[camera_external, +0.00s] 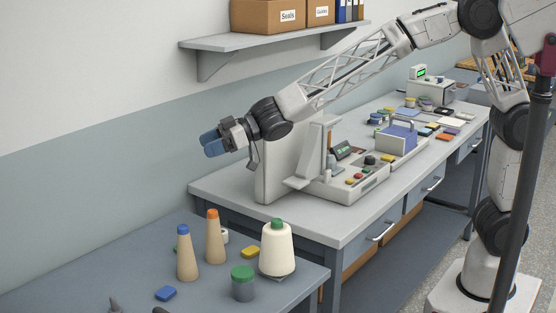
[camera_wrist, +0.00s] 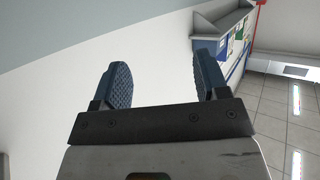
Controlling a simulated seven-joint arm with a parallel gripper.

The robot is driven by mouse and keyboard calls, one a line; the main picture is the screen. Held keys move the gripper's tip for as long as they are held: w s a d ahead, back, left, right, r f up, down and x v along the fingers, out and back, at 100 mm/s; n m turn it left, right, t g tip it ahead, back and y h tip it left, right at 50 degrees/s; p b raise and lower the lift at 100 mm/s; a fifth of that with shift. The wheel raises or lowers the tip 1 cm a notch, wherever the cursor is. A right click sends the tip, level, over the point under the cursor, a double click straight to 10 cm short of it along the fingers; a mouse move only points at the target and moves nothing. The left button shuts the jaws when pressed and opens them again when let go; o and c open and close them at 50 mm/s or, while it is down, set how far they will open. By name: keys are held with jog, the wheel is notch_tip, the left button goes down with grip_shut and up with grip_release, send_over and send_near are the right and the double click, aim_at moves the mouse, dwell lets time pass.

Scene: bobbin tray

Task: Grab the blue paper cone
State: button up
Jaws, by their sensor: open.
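A tan cone with a blue tip (camera_external: 186,256) stands upright on the near table at the left in the external view; no cone blue all over shows. A similar tan cone with an orange tip (camera_external: 214,238) stands close behind it to the right. My gripper (camera_external: 211,143) is high above the near table, well apart from the cones. In the wrist view my gripper (camera_wrist: 163,82) has its two dark blue fingers spread with nothing between them. The wrist view shows wall and floor, and no cone.
On the near table (camera_external: 95,262) are a large cream spool (camera_external: 277,250), a green-lidded jar (camera_external: 243,284), a yellow block (camera_external: 250,252) and a blue block (camera_external: 166,293). A workbench with a control box (camera_external: 345,187) stands behind. A wall shelf (camera_external: 270,38) holds boxes.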

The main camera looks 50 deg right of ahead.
jog(key=a+f, duration=0.1)
jog(key=a, duration=0.1)
send_near(186, 226)
jog(key=shift+w+a+f+y, duration=0.15)
jog(key=shift+w+a+f, duration=0.15)
jog(key=shift+w, duration=0.15)
jog(key=shift+w+a+f+y, duration=0.15)
jog(key=shift+w+a+f, duration=0.2)
jog(key=shift+w, duration=0.15)
jog(key=shift+w+a, duration=0.1)
jog(key=shift+a, duration=0.05)
jog(key=shift+x, duration=1.1)
jog(key=shift+f, duration=0.1)
jog(key=shift+x, duration=2.55)
jog(key=shift+c, duration=0.5)
jog(key=c, duration=1.1)
jog(key=shift+c, duration=0.2)
